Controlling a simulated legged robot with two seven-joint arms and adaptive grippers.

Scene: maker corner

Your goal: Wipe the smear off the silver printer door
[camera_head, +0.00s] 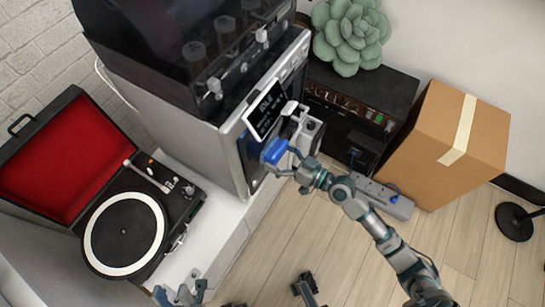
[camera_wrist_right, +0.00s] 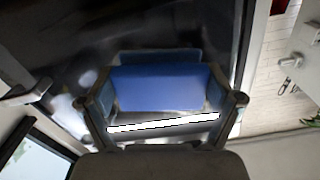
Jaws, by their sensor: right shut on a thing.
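The silver printer (camera_head: 232,150) stands in the middle of the head view, its front door turned to the right and partly hidden by my right gripper. My right gripper (camera_head: 283,153) is shut on a blue block (camera_head: 272,151), which looks like a sponge or pad. It is held at the door front, below the screen; I cannot tell whether it touches. In the right wrist view the blue block (camera_wrist_right: 160,88) sits between both fingers before a dark glossy surface. A pale, blurry patch (camera_wrist_right: 66,106) shows left of it; I cannot tell smear from reflection. My left gripper (camera_head: 182,293) is at the bottom edge, partly cut off.
A tilted screen (camera_head: 268,108) juts from the printer above the blue block. A record player (camera_head: 124,232) with an open red lid stands left. A cardboard box (camera_head: 440,145), a power strip (camera_head: 385,197) and a green plant (camera_head: 349,35) are right. The wooden floor is mostly clear.

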